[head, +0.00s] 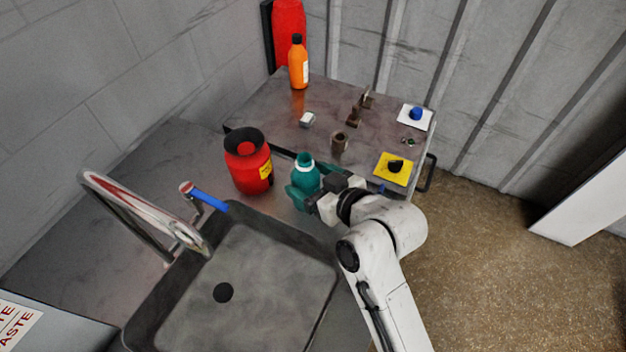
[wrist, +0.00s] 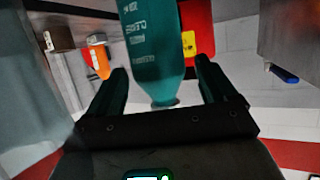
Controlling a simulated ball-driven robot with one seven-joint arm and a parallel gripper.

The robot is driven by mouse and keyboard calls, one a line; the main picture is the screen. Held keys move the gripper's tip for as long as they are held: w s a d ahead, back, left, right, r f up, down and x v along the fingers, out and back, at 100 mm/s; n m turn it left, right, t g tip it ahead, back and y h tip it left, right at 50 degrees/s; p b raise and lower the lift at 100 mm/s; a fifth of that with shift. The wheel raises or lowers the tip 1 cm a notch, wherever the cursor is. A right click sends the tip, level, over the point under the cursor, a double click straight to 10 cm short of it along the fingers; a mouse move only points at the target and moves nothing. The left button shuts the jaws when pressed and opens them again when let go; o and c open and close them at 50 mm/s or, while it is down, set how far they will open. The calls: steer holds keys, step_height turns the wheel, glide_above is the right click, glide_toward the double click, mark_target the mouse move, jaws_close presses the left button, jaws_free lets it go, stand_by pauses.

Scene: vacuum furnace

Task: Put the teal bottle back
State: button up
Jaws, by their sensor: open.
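The teal bottle (head: 305,173), with a white ring at its neck, stands upright on the metal counter beside the red can (head: 249,165). In the wrist view my gripper (wrist: 162,78) is open, one finger on each side of the teal bottle (wrist: 155,40). A gap shows beside the bottle's narrow end, so contact is unclear. The bottle's lower part is partly hidden by the gripper in the head view.
The sink (head: 270,265) with its faucet (head: 145,215) is in front. Behind is a dark metal table (head: 275,115) bearing an orange bottle (head: 298,65), a brown cup (head: 339,143), a yellow pad (head: 393,169) and a white pad (head: 415,117). Open floor (head: 480,260) lies to the right.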

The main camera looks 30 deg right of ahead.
steer(key=shift+r, duration=0.15)
steer(key=v, duration=1.2)
steer(key=shift+p, duration=0.4)
steer(key=shift+s, duration=0.1)
